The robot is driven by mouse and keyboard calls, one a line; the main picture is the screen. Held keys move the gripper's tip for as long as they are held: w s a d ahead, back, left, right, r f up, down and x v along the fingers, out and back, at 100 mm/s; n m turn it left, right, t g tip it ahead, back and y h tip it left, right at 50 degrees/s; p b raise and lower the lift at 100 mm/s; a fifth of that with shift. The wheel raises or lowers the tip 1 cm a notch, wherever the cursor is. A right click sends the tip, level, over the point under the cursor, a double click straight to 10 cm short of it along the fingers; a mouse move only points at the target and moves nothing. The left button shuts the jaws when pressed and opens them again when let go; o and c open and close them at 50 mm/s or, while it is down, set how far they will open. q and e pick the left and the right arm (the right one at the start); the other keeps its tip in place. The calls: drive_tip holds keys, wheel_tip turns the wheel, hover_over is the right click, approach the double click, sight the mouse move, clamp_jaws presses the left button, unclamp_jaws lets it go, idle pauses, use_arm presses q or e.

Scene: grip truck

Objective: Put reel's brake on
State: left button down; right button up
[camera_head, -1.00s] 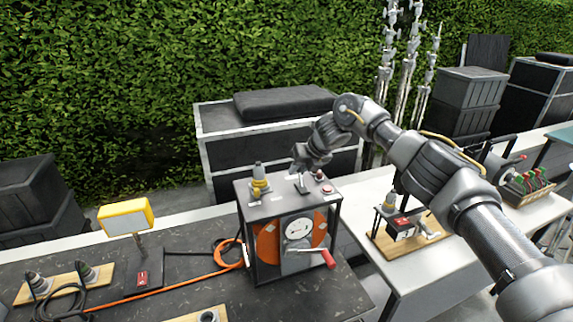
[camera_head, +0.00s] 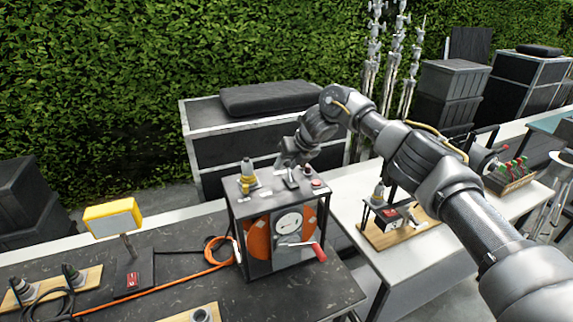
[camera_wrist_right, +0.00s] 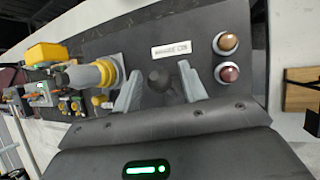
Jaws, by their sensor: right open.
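The cable reel (camera_head: 257,240) is a black-framed box with an orange drum, a round white dial and a red-handled crank (camera_head: 319,252), on the dark table. On its top stands a black-knobbed lever (camera_wrist_right: 159,80), beside a small label plate. My right gripper (camera_head: 288,170) is over the reel's top, pointing down. In the wrist view its two grey fingers (camera_wrist_right: 160,88) are open, one on each side of the black knob. I cannot tell whether they touch it. My left gripper is not in view.
On the reel's top, a yellow-and-grey connector (camera_head: 247,180) stands left of the gripper and two round buttons (camera_wrist_right: 227,58) sit beside it. An orange cable (camera_head: 180,282) and a yellow lamp (camera_head: 113,217) are at left. A white table (camera_head: 420,262) with devices is at right.

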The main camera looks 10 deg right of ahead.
drive_tip(key=b+v, duration=0.4)
drive_tip(key=v, duration=0.6)
drive_tip(key=shift+r, duration=0.2)
drive_tip(key=shift+d, duration=0.1)
